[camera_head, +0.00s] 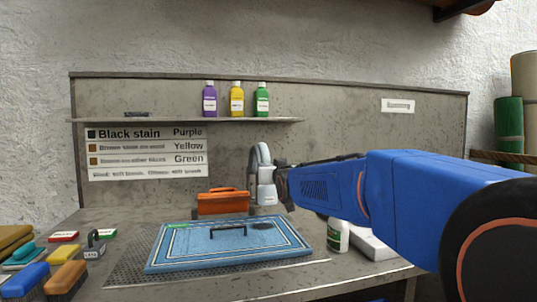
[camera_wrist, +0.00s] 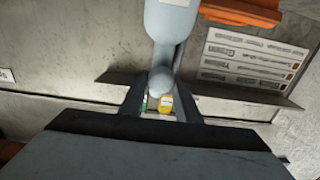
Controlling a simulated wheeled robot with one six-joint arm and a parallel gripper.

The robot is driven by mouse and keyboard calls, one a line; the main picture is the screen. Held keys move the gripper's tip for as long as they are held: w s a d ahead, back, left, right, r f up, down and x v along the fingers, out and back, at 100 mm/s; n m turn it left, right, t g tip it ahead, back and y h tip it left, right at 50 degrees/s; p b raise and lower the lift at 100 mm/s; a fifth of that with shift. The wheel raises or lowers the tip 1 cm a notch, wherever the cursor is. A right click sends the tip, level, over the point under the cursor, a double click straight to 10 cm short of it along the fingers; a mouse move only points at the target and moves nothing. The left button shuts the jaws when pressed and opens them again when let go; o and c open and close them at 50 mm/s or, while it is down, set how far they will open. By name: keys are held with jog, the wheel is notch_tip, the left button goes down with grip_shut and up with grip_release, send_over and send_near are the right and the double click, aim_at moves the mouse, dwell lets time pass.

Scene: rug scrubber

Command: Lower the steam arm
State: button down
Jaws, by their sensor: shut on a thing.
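The steam arm (camera_head: 266,192) is a pale grey, arched piece standing at the back of the bench, behind the blue rug (camera_head: 185,258). My gripper (camera_head: 279,181) reaches it from the right, and its fingers are mostly hidden in the head view. In the wrist view the steam arm (camera_wrist: 172,20) comes down from the top edge to a rounded knob between the two dark fingers of my gripper (camera_wrist: 161,100). The jaws are shut on this rounded part. The rug lies flat, with a dark stain (camera_head: 263,226) and a black handle-shaped piece (camera_head: 228,230) over it.
An orange box (camera_head: 222,203) stands just left of the steam arm. A white bottle (camera_head: 338,236) stands under my arm. Purple (camera_head: 209,99), yellow (camera_head: 237,99) and green (camera_head: 262,100) bottles stand on the shelf. Brushes (camera_head: 66,279) crowd the front left.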

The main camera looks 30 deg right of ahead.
aim_at(269, 188)
jog(key=f, duration=0.5)
jog(key=s+f, duration=0.1)
jog(key=f, duration=0.1)
jog(key=shift+a+f, duration=0.15)
jog(key=shift+f, duration=0.1)
jog(key=c, duration=1.4)
grip_release()
jog(key=shift+f, duration=0.1)
jog(key=shift+r, duration=0.2)
jog(key=shift+s, duration=0.1)
jog(key=shift+s+a, duration=0.1)
jog(key=shift+s, duration=0.15)
jog(key=v, duration=1.6)
jog(key=shift+s+a, duration=0.1)
jog(key=shift+s, duration=0.2)
